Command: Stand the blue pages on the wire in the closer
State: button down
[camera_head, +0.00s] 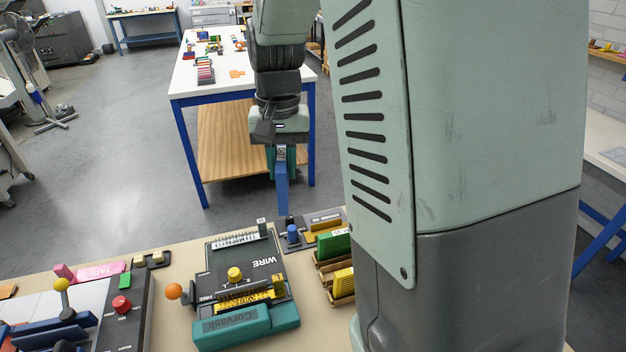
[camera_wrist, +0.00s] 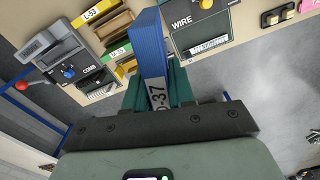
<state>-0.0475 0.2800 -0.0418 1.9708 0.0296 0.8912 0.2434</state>
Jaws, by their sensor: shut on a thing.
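The blue pages (camera_head: 282,192) hang upright below my gripper (camera_head: 283,163), which is shut on them. In the wrist view the blue block (camera_wrist: 149,45) stands out between the teal jaws (camera_wrist: 160,88), with a tag ending in 37. The closer (camera_head: 205,284), marked WIRE, stands on the near bench, with a teal front, yellow knob and orange ball handle. A pale toothed wire (camera_head: 237,240) lies along its far edge. It also shows in the wrist view (camera_wrist: 209,47). The pages are held apart from the closer, beyond its far edge in the head view.
Right of the closer are wooden holders with green pages (camera_head: 333,244) and yellow pages (camera_head: 343,282). A unit with a blue knob (camera_head: 292,233) stands behind them. A red-button machine (camera_head: 122,305) is at left. My arm hides the right side. A white table (camera_head: 205,84) stands beyond open floor.

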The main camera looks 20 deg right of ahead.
jog(key=shift+s+a+f+m, duration=1.05)
jog(key=shift+a+f+m, duration=1.25)
jog(key=shift+f, duration=1.35)
jog(key=shift+s+a+f+m, duration=1)
jog(key=shift+a+f+m, duration=0.8)
jog(key=shift+f+m, duration=1.35)
jog(key=shift+s+a+f+m, duration=1.05)
jog(key=shift+a+f+m, duration=1)
jog(key=shift+f, duration=2.05)
jog(key=shift+f, duration=0.6)
jog(key=c, duration=1.2)
grip_release()
jog(key=shift+c, duration=0.2)
jog(key=shift+r, duration=0.15)
notch_tip(320, 180, up, 11)
